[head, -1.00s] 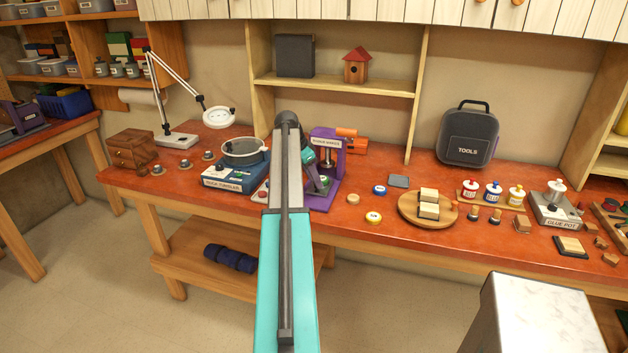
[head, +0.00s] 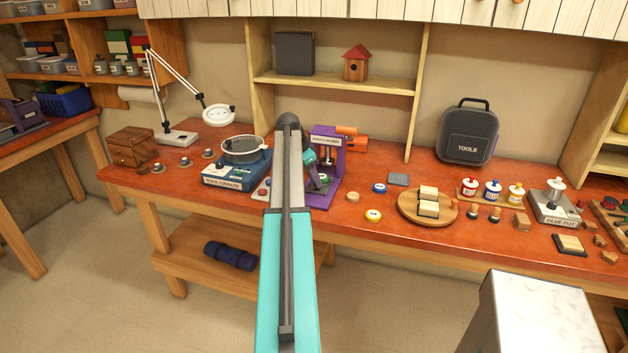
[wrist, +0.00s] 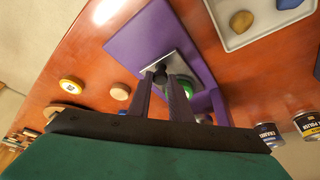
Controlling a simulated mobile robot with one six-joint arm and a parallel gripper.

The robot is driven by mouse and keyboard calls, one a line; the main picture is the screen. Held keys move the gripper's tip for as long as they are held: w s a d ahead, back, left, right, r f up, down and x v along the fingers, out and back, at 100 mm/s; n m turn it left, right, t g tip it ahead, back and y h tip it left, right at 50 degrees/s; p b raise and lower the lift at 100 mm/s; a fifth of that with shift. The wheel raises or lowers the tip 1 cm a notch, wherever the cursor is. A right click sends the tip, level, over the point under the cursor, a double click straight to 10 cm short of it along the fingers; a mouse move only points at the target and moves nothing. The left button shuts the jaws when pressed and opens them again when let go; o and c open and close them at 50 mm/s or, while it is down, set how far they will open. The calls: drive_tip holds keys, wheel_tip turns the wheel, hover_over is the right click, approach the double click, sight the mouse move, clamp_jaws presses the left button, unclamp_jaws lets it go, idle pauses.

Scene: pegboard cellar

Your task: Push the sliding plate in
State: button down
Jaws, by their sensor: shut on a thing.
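The purple badge press (head: 326,142) stands on the red bench, partly behind my arm in the head view. In the wrist view its purple base (wrist: 130,48) carries a grey metal sliding plate (wrist: 183,66) with a black knob (wrist: 160,70). My gripper (wrist: 160,78) is shut on the knob, its two dark fingers one on each side. A green round piece (wrist: 204,117) lies beyond the fingers, under the press and partly hidden. How far out the plate sits is hard to tell. My gripper also shows small in the head view (head: 316,178).
A blue tumbler machine (head: 236,176) stands close left of the press. A white tray (wrist: 232,40) with stones lies beside the base. Right of the press are a wooden disc (head: 353,197), a yellow-rimmed badge (head: 373,215) and a round wooden board (head: 408,207). Open floor lies in front.

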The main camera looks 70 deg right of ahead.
sight(322, 178)
drive_tip(key=shift+d+b, duration=0.4)
drive_tip(key=shift+d, duration=1.95)
drive_tip(key=c, duration=1.6)
unclamp_jaws()
drive_tip(key=shift+c, duration=0.2)
drive_tip(key=shift+w, duration=0.1)
drive_tip(key=shift+a+r, duration=0.1)
drive_tip(key=shift+w+a+r, duration=0.1)
drive_tip(key=shift+w+r, duration=0.1)
drive_tip(key=shift+r, duration=0.25)
drive_tip(key=b+v, duration=0.3)
drive_tip(key=v, duration=0.9)
drive_tip(key=shift+r, duration=0.3)
